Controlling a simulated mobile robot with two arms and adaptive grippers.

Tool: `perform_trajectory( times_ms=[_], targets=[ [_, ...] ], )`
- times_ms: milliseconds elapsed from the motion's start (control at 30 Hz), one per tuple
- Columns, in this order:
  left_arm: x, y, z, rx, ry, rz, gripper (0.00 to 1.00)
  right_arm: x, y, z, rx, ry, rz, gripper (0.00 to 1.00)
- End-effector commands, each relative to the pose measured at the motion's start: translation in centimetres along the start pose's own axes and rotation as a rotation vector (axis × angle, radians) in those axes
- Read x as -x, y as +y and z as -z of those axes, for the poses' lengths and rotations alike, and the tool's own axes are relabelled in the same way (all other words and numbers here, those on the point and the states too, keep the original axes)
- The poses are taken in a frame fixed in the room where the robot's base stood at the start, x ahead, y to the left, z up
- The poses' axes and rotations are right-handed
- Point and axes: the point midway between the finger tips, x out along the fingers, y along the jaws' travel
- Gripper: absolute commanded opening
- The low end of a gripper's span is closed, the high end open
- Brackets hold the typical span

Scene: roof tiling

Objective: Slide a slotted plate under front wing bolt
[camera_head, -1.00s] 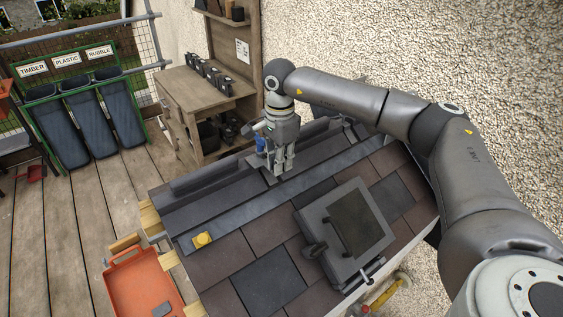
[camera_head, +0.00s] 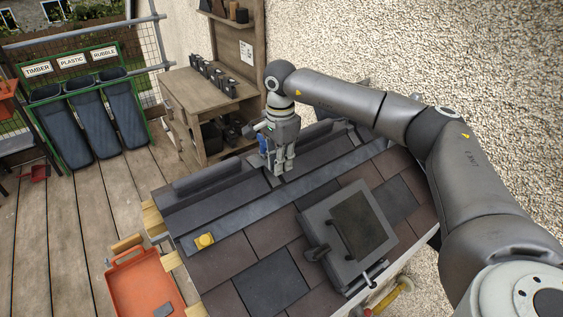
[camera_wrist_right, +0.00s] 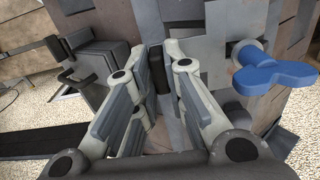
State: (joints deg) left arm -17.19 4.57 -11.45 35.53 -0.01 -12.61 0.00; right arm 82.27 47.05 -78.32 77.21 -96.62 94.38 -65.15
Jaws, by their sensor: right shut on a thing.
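My right gripper (camera_head: 279,170) points down at the ridge of the small tiled roof (camera_head: 237,263). In the right wrist view, its fingers (camera_wrist_right: 157,75) are closed on a narrow dark piece (camera_wrist_right: 157,68), mostly hidden by the fingertips. I cannot make out a slot in it. A blue wing bolt (camera_wrist_right: 272,75) stands to the right of the fingers, apart from them, against grey metal. Its blue also shows just left of the gripper in the head view (camera_head: 265,147). Whether the held piece lies under the bolt cannot be told. My left gripper is not in view.
A roof window (camera_head: 350,232) with a handle sits on the front slope. An orange tray (camera_head: 135,285) stands below left. A wooden workbench (camera_head: 215,100) stands behind the roof.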

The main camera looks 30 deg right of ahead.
Motion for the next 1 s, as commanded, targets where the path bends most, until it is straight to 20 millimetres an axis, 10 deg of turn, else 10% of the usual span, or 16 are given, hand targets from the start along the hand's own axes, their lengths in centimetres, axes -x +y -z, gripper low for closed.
perform_trajectory(
  times_ms=[967, 1000],
  targets=[
    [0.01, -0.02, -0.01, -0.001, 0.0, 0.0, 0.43, 0.04, -0.23, 0.0, 0.0, 0.0, 0.001, 0.0],
    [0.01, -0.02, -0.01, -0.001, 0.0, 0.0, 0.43, 0.04, -0.23, 0.0, 0.0, 0.0, 0.001, 0.13]
  ],
)
